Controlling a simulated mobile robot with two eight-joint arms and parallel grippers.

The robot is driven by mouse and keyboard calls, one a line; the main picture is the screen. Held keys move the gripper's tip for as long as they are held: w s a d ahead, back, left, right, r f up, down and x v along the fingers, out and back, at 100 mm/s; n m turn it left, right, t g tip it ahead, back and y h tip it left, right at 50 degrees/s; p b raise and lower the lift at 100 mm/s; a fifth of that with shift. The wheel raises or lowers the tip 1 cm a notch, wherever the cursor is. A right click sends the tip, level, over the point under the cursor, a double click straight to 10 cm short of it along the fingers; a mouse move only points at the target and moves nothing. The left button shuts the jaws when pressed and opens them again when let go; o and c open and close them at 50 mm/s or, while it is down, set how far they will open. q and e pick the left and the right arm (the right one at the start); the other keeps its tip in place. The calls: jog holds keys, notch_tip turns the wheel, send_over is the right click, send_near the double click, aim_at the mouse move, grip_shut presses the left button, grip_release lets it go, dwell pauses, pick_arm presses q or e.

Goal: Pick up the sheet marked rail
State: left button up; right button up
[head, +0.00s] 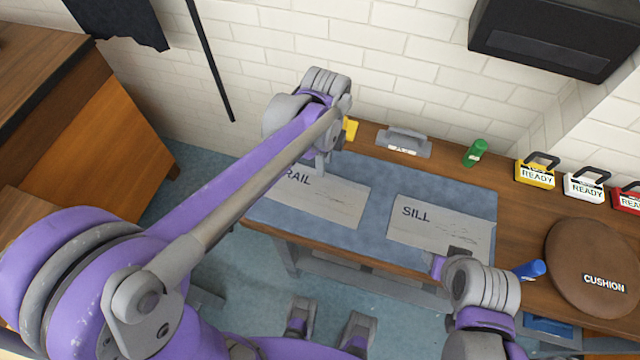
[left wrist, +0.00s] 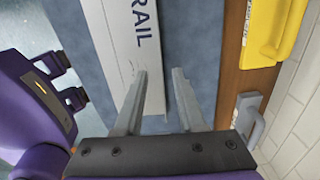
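The sheet marked RAIL (head: 335,204) is a pale grey flat panel lying on the blue mat, partly hidden by my left arm in the head view. In the left wrist view the sheet (left wrist: 121,55) runs down from the top, its lettering facing up. My left gripper (head: 320,168) is over the sheet's far edge. In the left wrist view its two fingers (left wrist: 160,73) are apart, one over the sheet and one over the mat, with nothing held. My right gripper (head: 447,262) is by the near edge of the SILL sheet; its fingers are not clear.
A similar SILL sheet (head: 440,228) lies to the right on the blue mat (head: 385,178). Along the wooden bench stand a grey handled block (head: 403,142), a green bottle (head: 475,152), several READY tags (head: 535,173) and a brown round cushion (head: 590,250). A blue object (head: 530,270) lies beside the cushion.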

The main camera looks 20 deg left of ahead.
aim_at(319, 187)
pick_arm(q)
notch_tip(319, 187, down, 4)
jog(key=shift+r, duration=0.15)
jog(key=shift+w, duration=0.1)
grip_shut()
dwell(1.3)
